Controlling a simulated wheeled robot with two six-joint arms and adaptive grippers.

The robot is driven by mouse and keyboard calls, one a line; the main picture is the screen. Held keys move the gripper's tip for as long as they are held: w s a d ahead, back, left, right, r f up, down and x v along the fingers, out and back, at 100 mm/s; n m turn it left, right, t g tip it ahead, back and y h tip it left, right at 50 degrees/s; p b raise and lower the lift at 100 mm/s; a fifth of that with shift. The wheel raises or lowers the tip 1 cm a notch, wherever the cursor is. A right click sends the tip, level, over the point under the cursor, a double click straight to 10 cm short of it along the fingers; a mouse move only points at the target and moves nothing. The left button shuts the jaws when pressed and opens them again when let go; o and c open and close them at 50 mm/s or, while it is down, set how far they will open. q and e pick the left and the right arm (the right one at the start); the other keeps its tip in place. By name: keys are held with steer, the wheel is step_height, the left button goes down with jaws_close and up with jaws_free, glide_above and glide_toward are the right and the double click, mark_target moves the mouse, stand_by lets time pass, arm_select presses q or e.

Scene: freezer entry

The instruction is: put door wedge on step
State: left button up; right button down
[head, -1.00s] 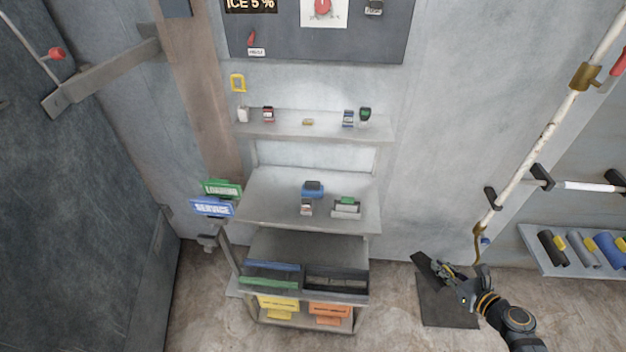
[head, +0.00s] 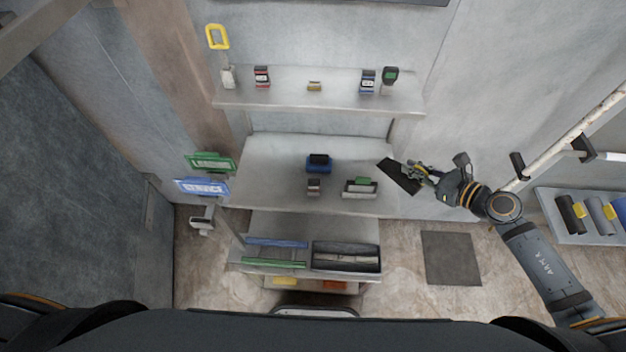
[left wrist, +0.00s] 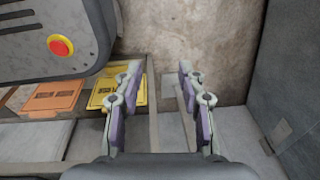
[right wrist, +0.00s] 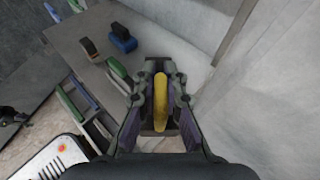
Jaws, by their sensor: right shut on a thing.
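My right gripper (head: 424,174) is shut on a dark flat piece, which I take to be the door wedge (head: 400,177). It is held tilted in the air, by the right end of the middle shelf. In the right wrist view a yellow strip (right wrist: 161,98) shows between the fingers of this gripper (right wrist: 162,82), with a dark edge around it. A dark grey slab (head: 451,258) lies on the floor below; I cannot tell whether it is the step. My left gripper (left wrist: 160,78) shows only in the left wrist view, open and empty.
The middle shelf (head: 270,165) carries a blue item (head: 319,165) and small stands. The upper shelf (head: 290,98) holds several small devices. Green and blue signs (head: 203,187) stick out at left. A pipe (head: 570,140) and a rack of rolls (head: 570,235) stand at right.

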mark_target(410, 178)
steer(key=shift+s+d+f, duration=0.15)
steer(key=shift+s+f, duration=0.05)
steer(key=shift+f, duration=0.05)
step_height(410, 178, down, 4)
steer(key=shift+w+r+b, duration=0.1)
steer(key=shift+r+b, duration=0.1)
steer(key=shift+b, duration=0.15)
step_height(410, 178, down, 2)
step_height(410, 178, down, 4)
steer(key=shift+r+b, duration=0.25)
steer(key=shift+b, duration=0.05)
arm_select(q)
steer(key=s, duration=0.1)
steer(key=s+f, duration=0.1)
steer(key=s+d, duration=0.1)
steer(key=shift+d+f, duration=0.1)
steer(key=shift+f, duration=0.2)
arm_select(e)
steer(key=shift+f, duration=0.15)
